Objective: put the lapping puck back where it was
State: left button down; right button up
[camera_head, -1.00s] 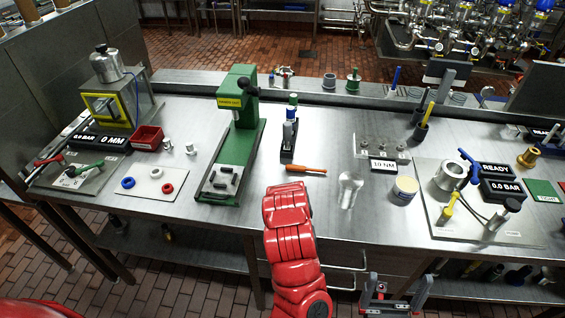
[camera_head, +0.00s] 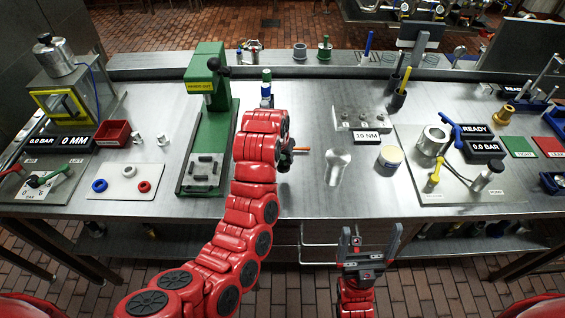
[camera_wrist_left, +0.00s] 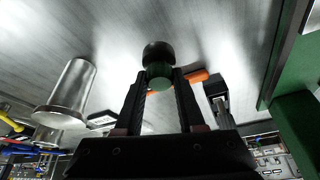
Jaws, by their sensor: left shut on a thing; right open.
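My left gripper (camera_wrist_left: 160,82) is shut on a small piece with a green round part and a dark round part, which I take to be the lapping puck (camera_wrist_left: 158,58). In the wrist view it sits between the fingertips, over the steel bench; I cannot tell whether it touches the top. In the head view my red left arm hides the puck and most of the gripper. An orange-handled tool (camera_head: 300,149) lies right beside the gripper; its handle also shows behind the fingers in the wrist view (camera_wrist_left: 197,76). My right gripper (camera_head: 369,243) is open and empty before the bench's front edge.
A green press (camera_head: 207,130) stands left of my left arm. A shiny metal piece (camera_head: 337,167) and a cream-lidded tub (camera_head: 390,157) stand to the right. A green-and-blue-topped item (camera_head: 267,82) is behind the arm. Bare steel lies in front of the tub.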

aim_at(283, 163)
pick_arm(q)
jog(key=shift+w+a, duration=0.1)
jog(key=shift+w, duration=0.2)
jog(key=shift+f+p, duration=0.25)
jog(key=shift+p, duration=0.15)
notch_tip(283, 163, down, 3)
jog(key=shift+f+p, duration=0.1)
jog(key=shift+p, duration=0.8)
jog(key=shift+f, duration=0.1)
jog(key=c, duration=0.5)
grip_release()
